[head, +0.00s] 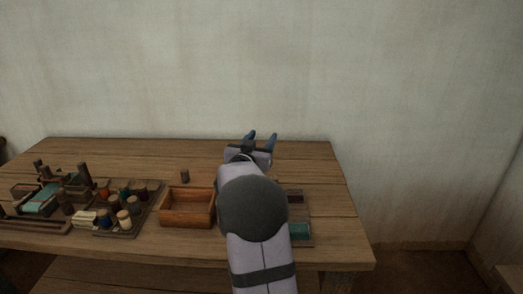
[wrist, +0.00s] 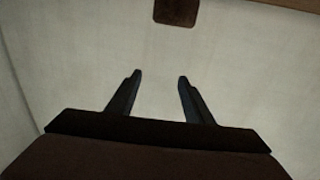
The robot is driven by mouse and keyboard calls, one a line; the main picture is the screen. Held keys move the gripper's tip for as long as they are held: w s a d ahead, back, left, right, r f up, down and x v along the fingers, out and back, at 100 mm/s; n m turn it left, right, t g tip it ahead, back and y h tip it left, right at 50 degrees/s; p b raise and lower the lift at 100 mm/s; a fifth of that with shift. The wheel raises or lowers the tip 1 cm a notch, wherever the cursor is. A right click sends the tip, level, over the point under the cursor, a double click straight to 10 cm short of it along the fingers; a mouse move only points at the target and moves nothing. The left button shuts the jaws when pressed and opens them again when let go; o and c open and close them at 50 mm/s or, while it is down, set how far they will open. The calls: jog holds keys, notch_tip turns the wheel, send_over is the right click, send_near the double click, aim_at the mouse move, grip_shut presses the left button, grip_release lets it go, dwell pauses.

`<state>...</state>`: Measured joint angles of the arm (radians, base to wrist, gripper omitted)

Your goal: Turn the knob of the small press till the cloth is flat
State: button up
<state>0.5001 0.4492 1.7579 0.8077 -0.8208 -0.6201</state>
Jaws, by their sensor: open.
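My gripper (head: 262,136) is open and empty, raised near the back edge of the table in front of the pale wall. In the wrist view its two dark fingers (wrist: 160,76) stand apart with only the pale wall between them. Teal cloth (head: 42,200) lies in a small dark wooden frame with upright posts at the far left of the table. Another teal piece (head: 300,231) lies at the right, partly hidden by my arm. I cannot tell which of these belongs to the press, and I cannot make out its knob.
A wooden table (head: 120,155) carries a tray of several thread spools (head: 123,215), an open empty wooden box (head: 187,208) and a small dark cylinder (head: 185,176). The back of the table is mostly clear. A brown block (wrist: 176,12) shows in the wrist view.

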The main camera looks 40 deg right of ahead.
notch_tip(320, 180, up, 2)
jog(key=shift+r, duration=0.1)
jog(key=shift+d, duration=0.1)
dwell(0.3)
jog(key=s+a+f+n+t+y+p, duration=0.2)
jog(key=s+a+f+n+t+y, duration=0.3)
jog(key=f+n+t+y, duration=0.4)
jog(key=w+d+f+m+g+p, duration=0.1)
jog(key=w+d, duration=0.2)
jog(key=w, duration=0.3)
jog(key=shift+w+m+h, duration=0.25)
jog(key=shift+m+h, duration=0.15)
dwell(0.4)
jog(key=shift+f, duration=0.1)
jog(key=shift+c, duration=0.2)
jog(key=c, duration=1)
